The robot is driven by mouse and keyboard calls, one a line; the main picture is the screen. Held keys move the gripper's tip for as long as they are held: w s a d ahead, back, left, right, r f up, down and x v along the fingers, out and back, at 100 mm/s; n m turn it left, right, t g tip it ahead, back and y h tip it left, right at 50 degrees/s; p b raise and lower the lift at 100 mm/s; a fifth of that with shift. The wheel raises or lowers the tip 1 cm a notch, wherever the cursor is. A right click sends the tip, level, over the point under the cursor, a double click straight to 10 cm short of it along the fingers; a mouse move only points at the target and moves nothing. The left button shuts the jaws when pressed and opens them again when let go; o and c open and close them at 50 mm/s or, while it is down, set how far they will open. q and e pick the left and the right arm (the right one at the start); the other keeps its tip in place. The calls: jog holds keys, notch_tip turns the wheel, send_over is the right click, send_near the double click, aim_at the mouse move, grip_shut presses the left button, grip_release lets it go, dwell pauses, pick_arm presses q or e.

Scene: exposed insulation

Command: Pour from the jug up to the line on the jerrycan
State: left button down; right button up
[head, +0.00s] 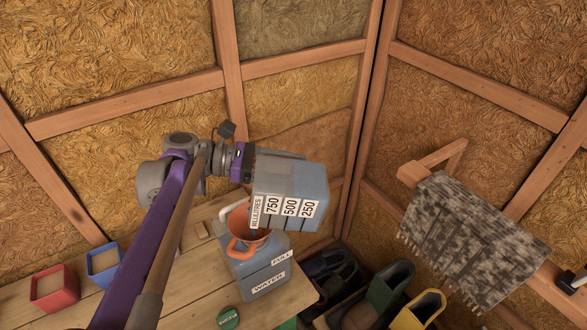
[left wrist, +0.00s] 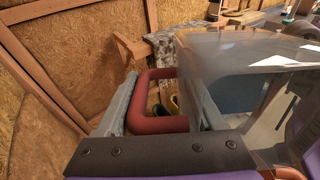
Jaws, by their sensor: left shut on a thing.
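My left gripper (head: 250,163) is shut on the handle of the clear jug (head: 306,178). The jug's red handle (left wrist: 153,124) shows between the fingers in the left wrist view. The jug is tipped well over, with its 750, 500 and 250 marks (head: 290,207) side by side and its mouth end to the left, above the orange funnel (head: 246,243). The funnel sits in the top of the blue-grey jerrycan (head: 247,272), which has WATER and FULL labels. I cannot make out a stream or the jerrycan's level. My right gripper is not in view.
The jerrycan stands on a wooden bench (head: 190,284). A green cap (head: 228,318) lies in front of it. A red box (head: 54,290) and a blue box (head: 103,264) stand left.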

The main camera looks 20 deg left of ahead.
aim_at(280, 156)
pick_arm(q)
jog(key=shift+a+r+t+h+b, duration=0.35)
jog(key=shift+r+h, duration=0.25)
jog(key=shift+h, duration=0.2)
jog(key=shift+s+a+r+h, duration=0.15)
jog(key=shift+r+h, duration=0.1)
jog(key=shift+h, duration=0.15)
jog(key=shift+r+b, duration=0.15)
jog(key=shift+b, duration=0.15)
jog(key=shift+s+a+r+t+h, duration=0.1)
jog(key=shift+a+r+t+h, duration=0.15)
jog(key=shift+h, duration=0.25)
jog(key=shift+a+r+h+b, duration=0.1)
jog(key=shift+a+h+b, duration=0.05)
jog(key=shift+h+b, duration=0.2)
jog(key=shift+s+a+r+h, duration=0.15)
jog(key=shift+a+r+h, duration=0.15)
jog(key=shift+r+h, duration=0.05)
